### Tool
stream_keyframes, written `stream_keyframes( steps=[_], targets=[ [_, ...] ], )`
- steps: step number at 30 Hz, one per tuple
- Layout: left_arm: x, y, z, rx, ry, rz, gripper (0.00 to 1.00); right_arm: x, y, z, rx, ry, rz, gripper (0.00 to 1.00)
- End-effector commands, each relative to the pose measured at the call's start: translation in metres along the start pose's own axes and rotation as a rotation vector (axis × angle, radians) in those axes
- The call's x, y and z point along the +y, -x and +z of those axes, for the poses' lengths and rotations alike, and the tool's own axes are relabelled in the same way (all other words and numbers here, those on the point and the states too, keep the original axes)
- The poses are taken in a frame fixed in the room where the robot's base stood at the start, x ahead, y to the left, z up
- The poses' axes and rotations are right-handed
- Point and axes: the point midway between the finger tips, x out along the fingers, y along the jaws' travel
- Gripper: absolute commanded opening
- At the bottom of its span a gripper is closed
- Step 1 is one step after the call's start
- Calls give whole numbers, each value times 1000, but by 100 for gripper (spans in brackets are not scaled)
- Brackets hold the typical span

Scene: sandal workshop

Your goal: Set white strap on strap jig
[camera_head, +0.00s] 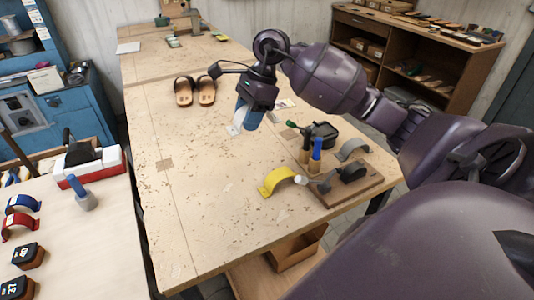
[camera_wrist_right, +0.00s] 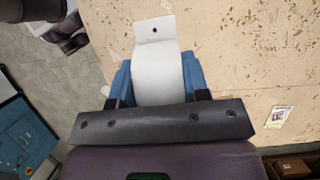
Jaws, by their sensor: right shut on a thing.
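The white strap (camera_head: 237,126) is held in my right gripper (camera_head: 250,116) above the middle of the wooden table. In the right wrist view the strap (camera_wrist_right: 158,72) lies between the blue fingers and sticks out past them, with a small dark hole near its far end. My right gripper is shut on it. A wooden board (camera_head: 365,194) with a black rounded block (camera_head: 351,172) and a metal lever stands near the table's right edge. It looks like the strap jig, but I cannot be sure. The gripper is apart from it, farther back and left. My left gripper is not in view.
A yellow strap (camera_head: 279,180) lies just left of the board and a grey strap (camera_head: 353,149) behind it. Upright tools (camera_head: 316,155) and a black container (camera_head: 324,134) stand near. Sandals (camera_head: 195,91) lie farther back. The table's left and front middle is clear.

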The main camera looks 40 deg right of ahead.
Motion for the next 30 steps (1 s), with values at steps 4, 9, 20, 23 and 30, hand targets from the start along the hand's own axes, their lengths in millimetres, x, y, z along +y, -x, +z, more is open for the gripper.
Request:
stream_keyframes(
  steps=[4, 9, 20, 23, 30],
  targets=[
    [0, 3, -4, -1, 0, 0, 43, 1, -29, -12, -3, -3, 6, 16],
    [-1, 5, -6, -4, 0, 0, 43, 1, -63, -26, -2, -3, 7, 16],
    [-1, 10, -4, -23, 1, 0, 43, 1, -125, -52, -1, 0, 4, 16],
    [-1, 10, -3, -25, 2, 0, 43, 0, -132, -55, -1, 0, 3, 16],
    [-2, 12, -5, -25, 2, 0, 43, 1, -147, -61, -1, -1, 4, 16]
  ],
)
